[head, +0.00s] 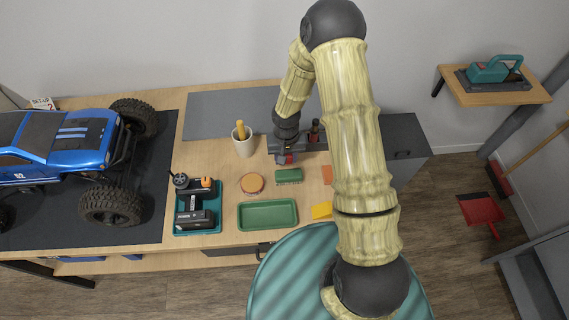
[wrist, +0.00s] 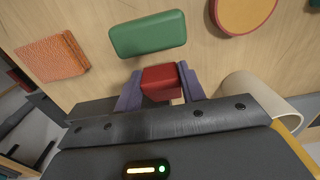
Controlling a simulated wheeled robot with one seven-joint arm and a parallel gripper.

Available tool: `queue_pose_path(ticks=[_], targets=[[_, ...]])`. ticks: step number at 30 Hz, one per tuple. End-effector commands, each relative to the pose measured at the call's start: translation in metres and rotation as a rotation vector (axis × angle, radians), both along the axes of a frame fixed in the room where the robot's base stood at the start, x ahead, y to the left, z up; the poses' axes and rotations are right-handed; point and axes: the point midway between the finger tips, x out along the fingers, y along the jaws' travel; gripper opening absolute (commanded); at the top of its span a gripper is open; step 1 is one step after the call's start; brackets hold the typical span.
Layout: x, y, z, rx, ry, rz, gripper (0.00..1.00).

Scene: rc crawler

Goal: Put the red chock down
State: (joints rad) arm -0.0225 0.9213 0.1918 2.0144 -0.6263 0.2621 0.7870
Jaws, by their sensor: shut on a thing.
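The red chock (wrist: 159,79) sits between the two purple fingers of my gripper (wrist: 160,92) in the wrist view, with bare wood around it. My gripper is shut on it. In the head view my gripper (head: 285,157) is over the wooden table, right of the white cup, just behind the green block. The chock is mostly hidden there. I cannot tell whether the chock touches the table.
A green block (head: 288,176), a round orange-rimmed disc (head: 251,184), an orange block (head: 327,174) and a yellow piece (head: 321,210) lie nearby. A green tray (head: 267,228) is at the front. A white cup (head: 243,147) stands close left. A blue truck (head: 75,143) is far left.

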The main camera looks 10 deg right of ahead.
Motion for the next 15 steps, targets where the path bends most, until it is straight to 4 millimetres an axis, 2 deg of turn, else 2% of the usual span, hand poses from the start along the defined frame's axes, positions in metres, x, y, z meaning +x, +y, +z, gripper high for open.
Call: queue_pose_path(ticks=[7, 15], targets=[[0.000, 0.001, -0.003, 0.000, 0.001, 0.001, 0.15], [-0.001, 0.001, -0.037, -0.001, 0.002, 0.003, 0.15]])
